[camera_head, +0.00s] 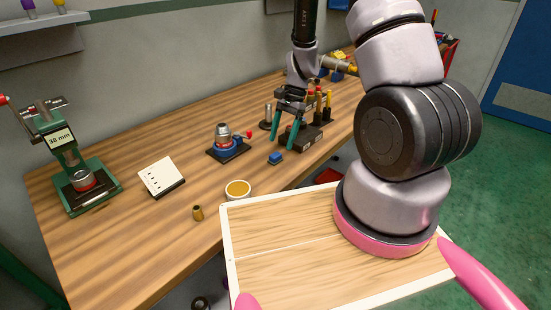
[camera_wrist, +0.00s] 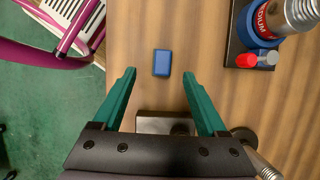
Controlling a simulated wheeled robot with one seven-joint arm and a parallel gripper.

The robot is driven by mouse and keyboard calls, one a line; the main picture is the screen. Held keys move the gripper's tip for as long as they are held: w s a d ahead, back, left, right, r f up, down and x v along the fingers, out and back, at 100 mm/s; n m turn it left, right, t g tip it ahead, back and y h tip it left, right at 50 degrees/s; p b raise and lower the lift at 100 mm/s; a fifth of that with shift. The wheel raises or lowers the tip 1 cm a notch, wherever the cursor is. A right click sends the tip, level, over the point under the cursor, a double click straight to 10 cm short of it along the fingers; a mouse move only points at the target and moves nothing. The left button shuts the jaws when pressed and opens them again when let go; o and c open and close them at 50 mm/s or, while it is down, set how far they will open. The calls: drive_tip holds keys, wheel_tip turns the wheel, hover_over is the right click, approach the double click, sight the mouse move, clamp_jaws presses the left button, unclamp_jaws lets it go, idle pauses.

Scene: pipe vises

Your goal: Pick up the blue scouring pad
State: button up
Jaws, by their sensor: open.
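The blue scouring pad (camera_head: 275,158) is a small blue block lying on the wooden workbench (camera_head: 130,240), near its front edge. In the wrist view the pad (camera_wrist: 162,63) lies ahead of my gripper, centred between the lines of its fingers. My gripper (camera_head: 285,138) has green fingers and is open and empty, above the bench just beyond the pad. In the wrist view the fingertips of my gripper (camera_wrist: 159,74) stand apart on either side of the pad, not touching it.
A vise with a blue body (camera_head: 222,140) stands left of the pad. A block with upright tools (camera_head: 315,128) stands right of my gripper.

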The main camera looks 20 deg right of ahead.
sight(275, 154)
drive_tip(key=x, duration=0.5)
drive_tip(key=shift+w+a, duration=0.1)
drive_tip(key=shift+a, duration=0.1)
clamp_jaws()
drive_tip(key=shift+r, duration=0.1)
wheel_tip(275, 154, up, 10)
idle(0.4)
